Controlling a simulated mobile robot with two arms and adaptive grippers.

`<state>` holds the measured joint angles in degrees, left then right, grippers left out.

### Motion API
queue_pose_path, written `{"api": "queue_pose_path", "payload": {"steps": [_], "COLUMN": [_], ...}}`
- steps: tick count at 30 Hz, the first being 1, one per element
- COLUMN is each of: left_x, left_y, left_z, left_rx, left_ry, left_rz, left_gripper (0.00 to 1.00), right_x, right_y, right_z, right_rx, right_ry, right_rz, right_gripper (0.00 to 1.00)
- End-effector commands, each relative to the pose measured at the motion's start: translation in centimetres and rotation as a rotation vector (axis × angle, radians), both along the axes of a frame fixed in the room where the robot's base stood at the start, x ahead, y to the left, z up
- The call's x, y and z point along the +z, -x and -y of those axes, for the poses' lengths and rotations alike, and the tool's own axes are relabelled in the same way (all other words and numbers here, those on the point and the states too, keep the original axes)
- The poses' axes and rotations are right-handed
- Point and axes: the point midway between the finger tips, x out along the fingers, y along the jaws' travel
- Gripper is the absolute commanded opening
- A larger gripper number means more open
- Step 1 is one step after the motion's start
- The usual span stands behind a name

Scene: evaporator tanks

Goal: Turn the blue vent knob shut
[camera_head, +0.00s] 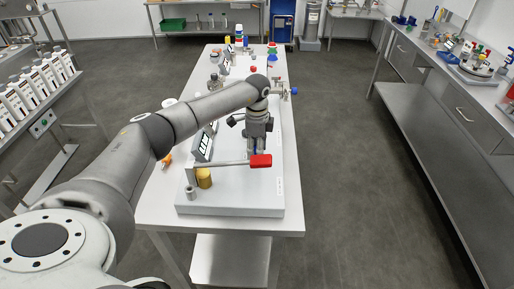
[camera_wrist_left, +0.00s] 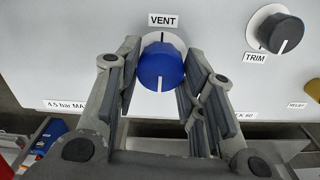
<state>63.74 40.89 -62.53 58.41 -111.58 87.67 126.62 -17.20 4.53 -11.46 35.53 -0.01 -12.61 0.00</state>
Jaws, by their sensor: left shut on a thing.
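The blue vent knob (camera_wrist_left: 161,66) sits below the VENT label (camera_wrist_left: 165,20) on a light panel in the left wrist view. My right gripper is in neither view.
A dark TRIM knob (camera_wrist_left: 280,32) is on the panel to the right of the vent knob. A red-handled lever (camera_head: 260,161) is close to the gripper in the head view. A yellow cylinder (camera_head: 204,178) stands nearby. The floor (camera_head: 340,170) right of the table is clear.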

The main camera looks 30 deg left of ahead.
Motion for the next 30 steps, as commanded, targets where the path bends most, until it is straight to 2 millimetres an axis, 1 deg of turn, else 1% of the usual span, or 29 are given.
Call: {"api": "queue_pose_path", "payload": {"steps": [1, 6, 7, 11, 12, 20, 23, 26, 29, 30], "left_x": [0.4, 0.4, 0.4, 0.3, 0.3, 0.1, 0.6, 1.8, 3.7, 4.6], "left_y": [-0.3, -0.3, -0.3, -0.2, -0.2, -0.1, -0.1, -0.1, -0.2, -0.2], "left_z": [-0.2, -0.2, -0.2, -0.2, -0.1, 0.0, 0.0, -0.1, 0.0, 0.0], "left_rx": [0.005, 0.004, 0.004, 0.003, 0.002, 0.000, -0.001, -0.001, -0.001, -0.001], "left_ry": [-0.001, -0.001, -0.001, 0.000, -0.001, 0.001, 0.000, 0.000, 0.001, 0.002], "left_rz": [0.010, 0.010, 0.010, 0.008, 0.006, 0.004, 0.004, 0.004, 0.007, 0.008], "left_gripper": [0.13, 0.13, 0.39, 0.56, 0.58, 0.58, 0.58, 0.58, 0.58, 0.58], "right_x": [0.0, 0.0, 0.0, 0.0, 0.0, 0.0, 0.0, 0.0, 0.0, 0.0], "right_y": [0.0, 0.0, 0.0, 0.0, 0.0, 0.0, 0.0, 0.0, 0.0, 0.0], "right_z": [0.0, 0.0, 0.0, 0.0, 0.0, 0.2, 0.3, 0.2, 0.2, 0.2], "right_rx": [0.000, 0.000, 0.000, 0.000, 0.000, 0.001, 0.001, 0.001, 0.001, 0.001], "right_ry": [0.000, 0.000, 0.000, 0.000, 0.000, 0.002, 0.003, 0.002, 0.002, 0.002], "right_rz": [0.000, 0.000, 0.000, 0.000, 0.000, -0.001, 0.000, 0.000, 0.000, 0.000], "right_gripper": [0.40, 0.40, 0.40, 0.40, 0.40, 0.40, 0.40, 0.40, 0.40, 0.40]}}
